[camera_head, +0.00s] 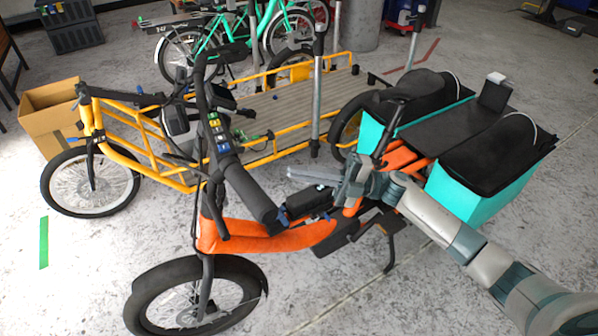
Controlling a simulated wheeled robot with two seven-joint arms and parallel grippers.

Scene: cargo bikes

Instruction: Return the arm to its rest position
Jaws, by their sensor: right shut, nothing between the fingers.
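My right arm (433,216) comes in from the lower right and reaches over the middle of an orange cargo bike (268,240). My right gripper (300,172) is shut and holds nothing. It shows just above a black box (308,202) on the bike's frame; I cannot tell whether they touch. My left gripper is not in view.
The orange bike carries turquoise bags (478,194) at its rear, close to my right arm. A yellow cargo bike (150,140) with a flat deck stands behind it. A cardboard box (48,118) is at the left. Grey floor is clear at lower left.

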